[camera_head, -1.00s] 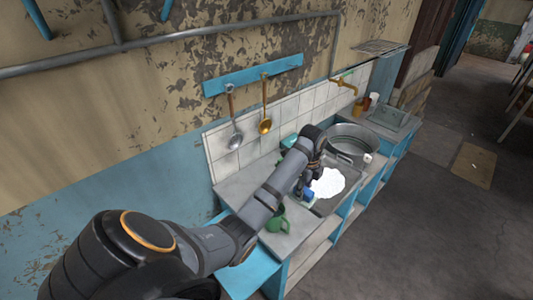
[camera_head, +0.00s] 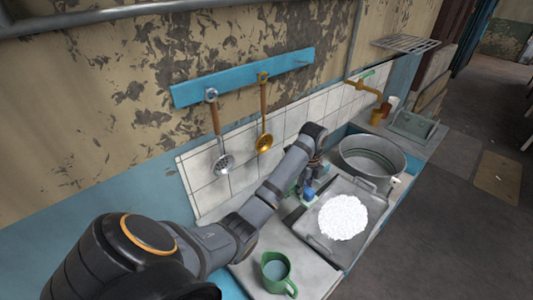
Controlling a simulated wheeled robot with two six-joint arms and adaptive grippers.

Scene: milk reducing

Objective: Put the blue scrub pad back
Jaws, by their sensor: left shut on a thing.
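The blue scrub pad (camera_head: 309,194) shows as a small blue patch at the tip of my left gripper (camera_head: 308,184), which is shut on it. The gripper points down at the wall-side edge of a metal tray (camera_head: 318,243). A white, foamy-looking patch (camera_head: 343,216) lies on the tray, to the right of and below the pad in the picture. My left arm hides part of the counter behind it. I cannot tell whether the pad touches the surface below. My right gripper is not in view.
A green mug (camera_head: 277,273) stands on the counter at the front. A round metal basin (camera_head: 372,160) sits beyond the tray. A slotted spoon (camera_head: 224,163) and a ladle (camera_head: 264,141) hang from a blue rail (camera_head: 240,80). A brass tap (camera_head: 366,87) juts from the wall.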

